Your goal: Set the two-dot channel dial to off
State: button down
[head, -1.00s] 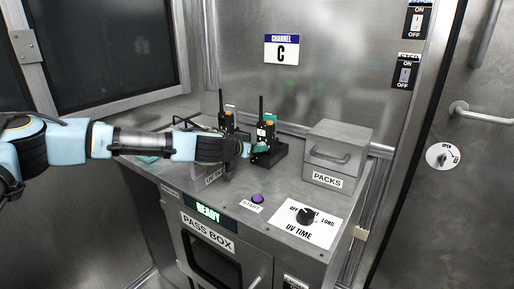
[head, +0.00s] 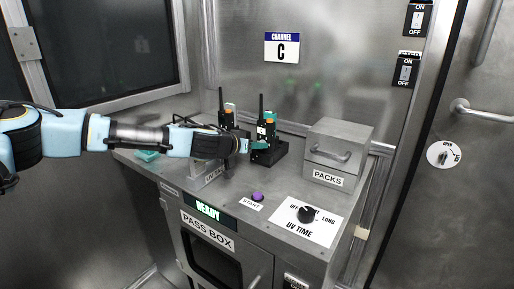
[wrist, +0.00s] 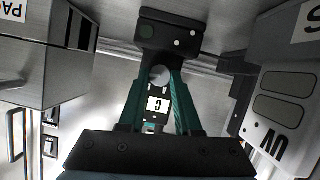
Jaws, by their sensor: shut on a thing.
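Two black radios stand in dark docks on the bench: the right one (head: 261,131) and the left one (head: 226,112), both with antennas and orange tops. My gripper (head: 246,146) reaches in from the left at the right radio. In the wrist view, which is upside down, my teal fingers (wrist: 160,77) converge on a grey round knob (wrist: 160,74) and look shut on it. A dark block (wrist: 172,32) beyond the tips bears two white dots and a green disc. The dial's pointer and setting cannot be read.
A grey PACKS box (head: 338,153) stands right of the radios. A purple START button (head: 257,197) and the UV TIME dial (head: 306,214) are in front.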

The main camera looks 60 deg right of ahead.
jog(key=shift+w+f+n+g+b, duration=0.2)
jog(key=shift+n+g+b, duration=0.4)
jog(key=shift+n+b, duration=0.5)
jog(key=shift+n+g+b, duration=0.4)
jog(key=shift+b, duration=0.5)
jog(key=shift+r, duration=0.15)
jog(key=c, duration=0.6)
grip_release()
jog(key=b+v, duration=0.2)
jog(key=v, duration=0.8)
jog(key=shift+a, duration=0.4)
jog(key=shift+w, duration=0.15)
